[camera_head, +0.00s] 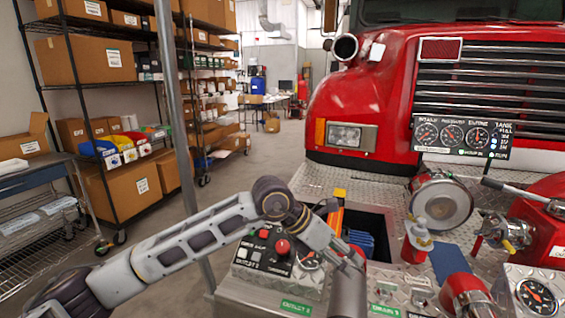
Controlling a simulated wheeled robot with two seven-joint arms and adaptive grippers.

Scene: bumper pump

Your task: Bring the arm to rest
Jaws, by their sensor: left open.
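My left arm (190,240) comes in from the lower left, bends at a dark joint and slopes down to the right. My left gripper (350,264) is at its end, over the front of the bumper panel, just right of the control box (264,250) with its red knobs. It is open, and I see nothing held in it. Its fingers are small and partly lost against the panel. My right gripper is not in view.
The red fire truck (370,95) stands behind the diamond-plate bumper (320,182). An open bin (378,222) holds orange and blue things. A grey post (172,100) and shelves (88,60) stand left.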

